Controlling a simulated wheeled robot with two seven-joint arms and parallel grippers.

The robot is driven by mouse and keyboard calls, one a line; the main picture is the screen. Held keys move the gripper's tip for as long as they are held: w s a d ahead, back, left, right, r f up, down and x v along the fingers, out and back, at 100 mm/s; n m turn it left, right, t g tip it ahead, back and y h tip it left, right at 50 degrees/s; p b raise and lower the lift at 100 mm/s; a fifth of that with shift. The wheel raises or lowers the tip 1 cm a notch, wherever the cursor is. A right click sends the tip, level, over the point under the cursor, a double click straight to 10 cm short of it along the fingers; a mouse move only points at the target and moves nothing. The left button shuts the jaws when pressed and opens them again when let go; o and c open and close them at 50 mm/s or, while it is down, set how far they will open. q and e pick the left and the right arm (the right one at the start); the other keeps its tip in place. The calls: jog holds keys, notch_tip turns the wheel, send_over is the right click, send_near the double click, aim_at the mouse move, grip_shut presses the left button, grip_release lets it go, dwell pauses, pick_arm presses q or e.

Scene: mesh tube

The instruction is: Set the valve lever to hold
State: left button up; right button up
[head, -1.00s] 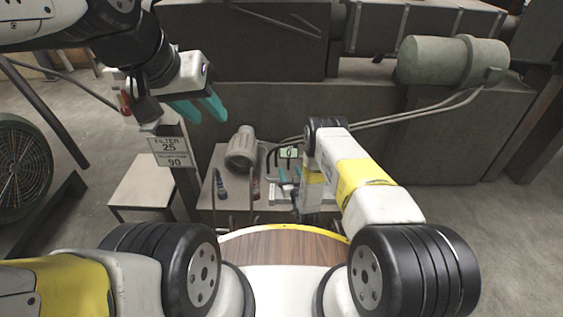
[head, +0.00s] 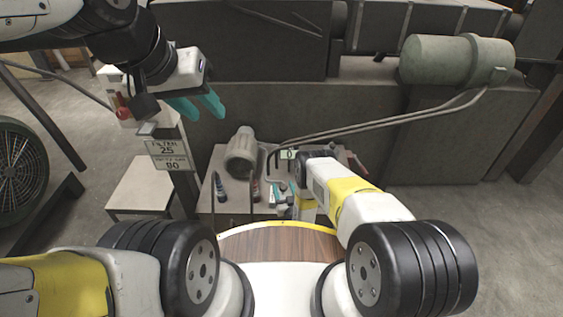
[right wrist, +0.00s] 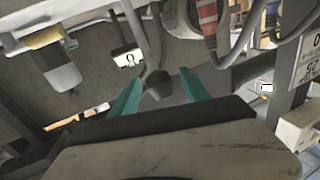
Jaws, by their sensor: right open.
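I cannot make out the valve lever or a hold mark for certain. My right gripper (right wrist: 158,88) is open in the right wrist view, with teal fingers apart. A dark grey cylindrical piece (right wrist: 157,80) shows between and beyond them; contact cannot be told. In the head view my right gripper (head: 281,190) is low over the bench, partly hidden by its arm. A small display (head: 289,154) reading 0 stands behind it, also in the right wrist view (right wrist: 129,59). My left gripper (head: 196,107) is open and empty, raised near a box with a red button (head: 123,112).
A grey motor-like body (head: 241,152) and upright hoses stand on the bench (head: 217,163). A sign (head: 168,154) reading FILTER 25 stands left. Red-tipped connectors (right wrist: 207,16) hang close to the right wrist. A yellow-topped filter bowl (right wrist: 62,76) is at the left there.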

jog(key=x, duration=0.3)
jog(key=shift+w, duration=0.25)
jog(key=shift+c, duration=0.2)
grip_shut()
dwell(1.1)
